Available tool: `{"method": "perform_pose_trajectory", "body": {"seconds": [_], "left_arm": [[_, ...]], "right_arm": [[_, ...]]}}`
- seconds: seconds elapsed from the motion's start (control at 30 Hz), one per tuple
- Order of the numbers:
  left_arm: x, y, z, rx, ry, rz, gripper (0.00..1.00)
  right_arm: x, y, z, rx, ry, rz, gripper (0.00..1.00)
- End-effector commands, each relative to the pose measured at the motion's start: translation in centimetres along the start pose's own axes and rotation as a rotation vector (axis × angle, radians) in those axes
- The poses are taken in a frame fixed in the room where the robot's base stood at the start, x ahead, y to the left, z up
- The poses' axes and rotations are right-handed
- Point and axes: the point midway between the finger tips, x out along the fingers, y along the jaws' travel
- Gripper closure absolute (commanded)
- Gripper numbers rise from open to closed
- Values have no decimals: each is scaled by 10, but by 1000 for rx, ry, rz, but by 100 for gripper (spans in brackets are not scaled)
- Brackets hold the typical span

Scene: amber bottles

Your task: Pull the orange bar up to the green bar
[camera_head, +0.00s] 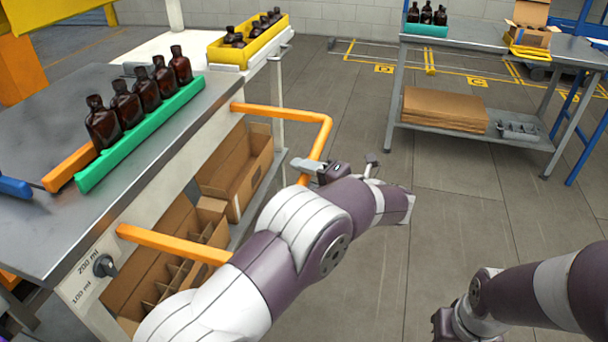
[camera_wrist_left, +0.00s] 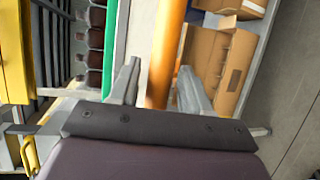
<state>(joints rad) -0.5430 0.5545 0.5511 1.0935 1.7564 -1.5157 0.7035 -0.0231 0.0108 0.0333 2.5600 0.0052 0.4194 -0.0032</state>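A straight orange bar (camera_head: 70,168) lies on the grey tabletop, partly hidden behind the row of amber bottles (camera_head: 140,95). The green bar (camera_head: 140,135) runs along the bottles' near side. An orange tubular rail (camera_head: 285,112) sticks out from the table's front; its middle is hidden by my left arm. My left gripper (camera_head: 312,172) is at this rail. In the left wrist view its open fingers (camera_wrist_left: 158,88) stand either side of the orange tube (camera_wrist_left: 168,45), with a gap at the left finger. My right gripper (camera_head: 450,325) is low at the bottom edge, its fingers unclear.
A yellow tray (camera_head: 245,50) of bottles stands behind the table. Cardboard boxes (camera_head: 235,175) sit on the shelf below. A blue handle (camera_head: 14,187) is at the left edge. Another table (camera_head: 500,42) stands at back right. The floor between is clear.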

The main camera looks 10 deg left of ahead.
Motion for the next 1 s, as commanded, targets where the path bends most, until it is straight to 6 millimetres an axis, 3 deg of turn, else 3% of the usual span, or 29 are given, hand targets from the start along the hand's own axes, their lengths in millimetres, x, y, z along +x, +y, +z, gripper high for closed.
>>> {"method": "perform_pose_trajectory", "body": {"seconds": [0.27,0.37,0.7,0.83,1.0], "left_arm": [[0,1,0,-1,0,1,49],[-10,1,1,-2,-2,1,49],[-97,0,1,0,-4,1,49],[-118,0,0,0,-1,1,49],[-128,0,0,-1,-1,1,49]], "right_arm": [[0,0,0,0,0,0,100],[0,0,0,0,0,0,100],[0,0,0,0,0,0,100],[0,0,0,0,0,0,100],[0,0,0,0,0,0,100]]}}
